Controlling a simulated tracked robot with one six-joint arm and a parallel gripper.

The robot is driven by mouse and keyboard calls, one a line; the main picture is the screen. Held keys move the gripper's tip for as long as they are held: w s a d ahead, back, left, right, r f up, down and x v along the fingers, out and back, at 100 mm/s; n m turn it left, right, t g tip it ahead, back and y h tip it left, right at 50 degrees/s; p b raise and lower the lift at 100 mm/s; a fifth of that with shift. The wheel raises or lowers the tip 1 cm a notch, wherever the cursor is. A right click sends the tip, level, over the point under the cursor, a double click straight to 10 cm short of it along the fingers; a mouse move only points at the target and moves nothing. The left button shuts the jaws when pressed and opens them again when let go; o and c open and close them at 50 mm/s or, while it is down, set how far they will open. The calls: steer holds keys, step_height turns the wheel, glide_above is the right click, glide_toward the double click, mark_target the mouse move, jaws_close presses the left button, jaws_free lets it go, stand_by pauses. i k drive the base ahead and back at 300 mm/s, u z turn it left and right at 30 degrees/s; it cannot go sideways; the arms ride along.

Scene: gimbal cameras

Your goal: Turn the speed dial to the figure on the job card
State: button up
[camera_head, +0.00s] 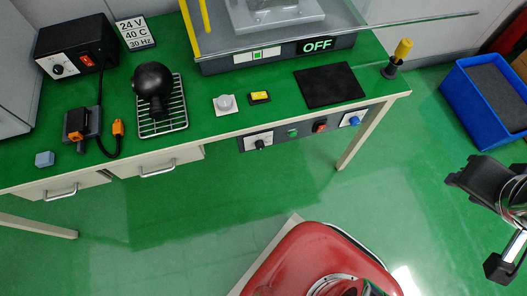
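The job card (136,33) stands at the back left of the green bench and reads 24 V, 40 C, 30 Hz. A panel under the bench's front edge has a black dial (260,143) on a white plate; its markings are too small to read. A black box (75,45) at the back left has another dial (57,69) on a white plate. I cannot tell from any label which is the speed dial. My gripper (508,255) is partly in view at the right edge, over the floor, well apart from both dials. Its fingers are not clear enough to judge.
The panel also has a green button (292,132), a red switch (320,125) and a blue knob (354,120). A machine shows OFF (317,46). Drawer handles (158,168) jut from the bench front. A blue bin (487,98) stands right.

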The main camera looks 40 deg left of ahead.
mark_target(259, 145)
steer(key=z, duration=0.05)
steer(key=k, duration=1.5)
steer(key=u, duration=1.8)
steer(key=i, duration=0.95)
steer(key=u, duration=0.05)
